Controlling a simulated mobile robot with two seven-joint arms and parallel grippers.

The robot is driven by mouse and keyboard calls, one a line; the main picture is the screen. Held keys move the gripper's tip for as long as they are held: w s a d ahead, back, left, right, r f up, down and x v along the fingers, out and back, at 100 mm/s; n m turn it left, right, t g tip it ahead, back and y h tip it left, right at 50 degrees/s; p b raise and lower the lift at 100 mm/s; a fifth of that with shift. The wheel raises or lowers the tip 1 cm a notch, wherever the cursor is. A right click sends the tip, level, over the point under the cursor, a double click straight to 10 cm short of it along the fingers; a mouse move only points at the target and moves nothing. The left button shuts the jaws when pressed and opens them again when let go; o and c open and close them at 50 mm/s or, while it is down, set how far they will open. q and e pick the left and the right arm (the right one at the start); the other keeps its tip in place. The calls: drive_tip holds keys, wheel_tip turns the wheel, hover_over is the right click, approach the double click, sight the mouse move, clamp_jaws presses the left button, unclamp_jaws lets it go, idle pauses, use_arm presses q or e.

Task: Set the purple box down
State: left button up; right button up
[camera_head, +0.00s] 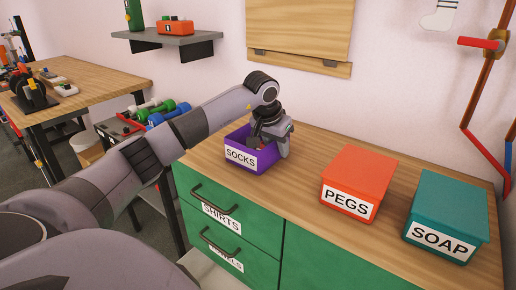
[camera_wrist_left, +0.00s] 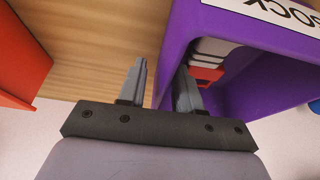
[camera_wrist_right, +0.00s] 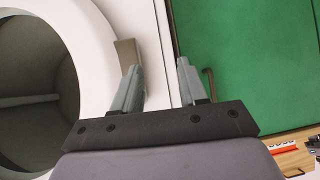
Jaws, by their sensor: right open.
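The purple box (camera_head: 248,165), labelled SOCKS, is upright at the left part of the wooden counter (camera_head: 313,197). Whether its base touches the counter is hard to tell. My left gripper (camera_head: 272,130) is at its right wall. In the left wrist view one finger is outside the purple box (camera_wrist_left: 225,20) and the other is inside it, with the wall between; a narrow strip of wood shows beside the outer finger. White and red contents show inside.
An orange PEGS box (camera_head: 358,180) and a teal SOAP box (camera_head: 448,212) stand right of the purple box. Bare counter lies between the purple and orange boxes. Green drawers (camera_head: 240,222) are below. A wall shelf (camera_head: 168,41) hangs behind.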

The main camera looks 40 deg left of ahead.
use_arm(q)
clamp_jaws()
drive_tip(key=shift+r, duration=0.1)
